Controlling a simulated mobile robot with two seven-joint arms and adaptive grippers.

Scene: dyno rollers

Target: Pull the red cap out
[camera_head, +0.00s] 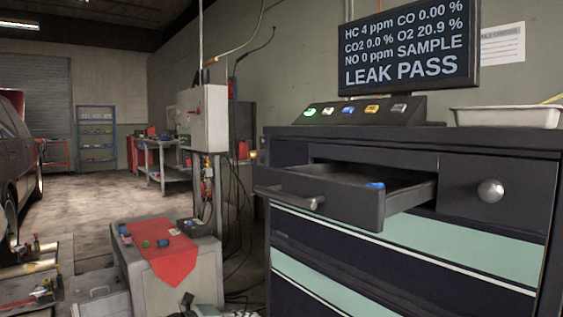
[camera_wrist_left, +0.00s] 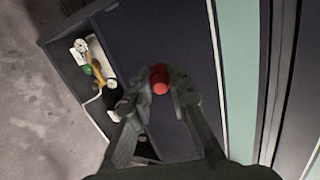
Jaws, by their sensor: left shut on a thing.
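The red cap (camera_wrist_left: 159,79) is a small rounded red piece in the middle of the left wrist view. My left gripper (camera_wrist_left: 161,90) comes up from the bottom of that view, and its two dark fingers are shut on the cap. A dark flat panel (camera_wrist_left: 180,40) lies behind the cap. I cannot tell whether the cap is still seated in anything, as the fingers hide its lower side. I cannot pick out the cap or either gripper in the head view. My right gripper is in neither view.
In the left wrist view, an open compartment (camera_wrist_left: 92,62) left of the panel holds small fittings. In the head view, the dark cabinet has an open drawer (camera_head: 345,195) with a blue piece (camera_head: 375,185). The monitor (camera_head: 408,45) reads LEAK PASS. A red cloth (camera_head: 168,262) covers a grey stand.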

